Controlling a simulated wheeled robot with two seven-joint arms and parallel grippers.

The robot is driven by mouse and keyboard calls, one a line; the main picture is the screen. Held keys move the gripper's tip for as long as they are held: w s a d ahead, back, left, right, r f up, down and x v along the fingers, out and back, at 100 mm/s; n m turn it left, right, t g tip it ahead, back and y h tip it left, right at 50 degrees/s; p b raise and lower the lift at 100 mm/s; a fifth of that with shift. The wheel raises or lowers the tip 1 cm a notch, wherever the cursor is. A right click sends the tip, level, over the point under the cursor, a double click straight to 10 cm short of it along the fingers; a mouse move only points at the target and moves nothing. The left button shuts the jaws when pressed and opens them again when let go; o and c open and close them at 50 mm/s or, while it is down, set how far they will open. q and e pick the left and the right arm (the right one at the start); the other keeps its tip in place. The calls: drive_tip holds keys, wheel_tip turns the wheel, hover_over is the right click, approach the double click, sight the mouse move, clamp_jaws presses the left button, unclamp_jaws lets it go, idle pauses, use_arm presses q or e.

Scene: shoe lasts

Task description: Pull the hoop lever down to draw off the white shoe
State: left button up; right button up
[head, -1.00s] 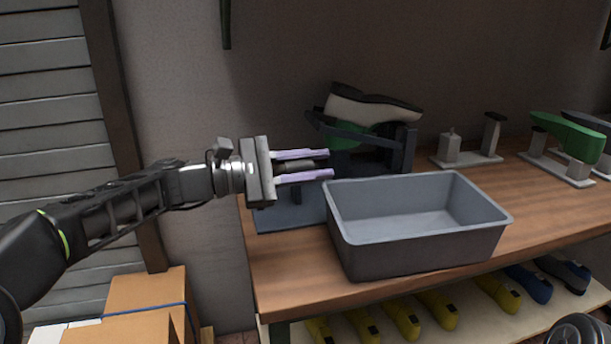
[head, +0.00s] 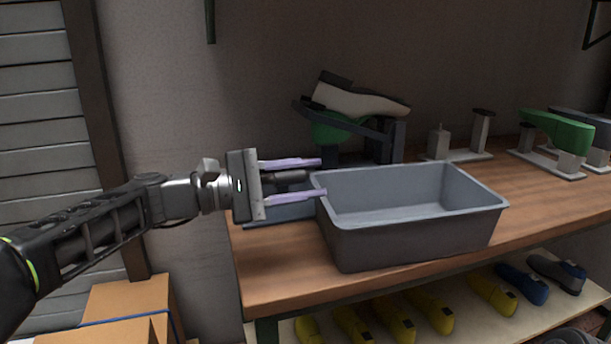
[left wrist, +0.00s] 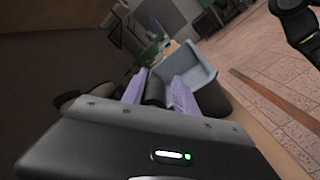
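The white shoe (head: 358,101), with a dark sole and heel, lies tilted over the green last (head: 332,130), heel end raised at left and toe to the right. The dark hoop (head: 345,119) passes just below it. The hoop lever's dark handle (head: 289,176) is low, close above the stand's blue-grey base. My left gripper (head: 322,178) has its purple fingers open, one above and one below the handle, with a visible gap below. In the left wrist view the handle (left wrist: 155,90) lies between the fingers. My right gripper is not seen.
A grey bin (head: 415,228) stands at the table's front, close to the left fingertips. Other stands with a green last (head: 558,130) are at right. Yellow and blue shoes (head: 395,322) lie on the shelf below. Cardboard boxes (head: 125,300) stand at lower left.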

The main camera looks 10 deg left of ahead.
use_arm(q)
drive_tip(key=shift+o, duration=1.3)
drive_tip(key=shift+r, duration=0.1)
drive_tip(key=v, duration=0.7)
drive_tip(key=shift+a+p, duration=0.35)
drive_tip(key=shift+a, duration=0.05)
drive_tip(key=shift+s, duration=0.1)
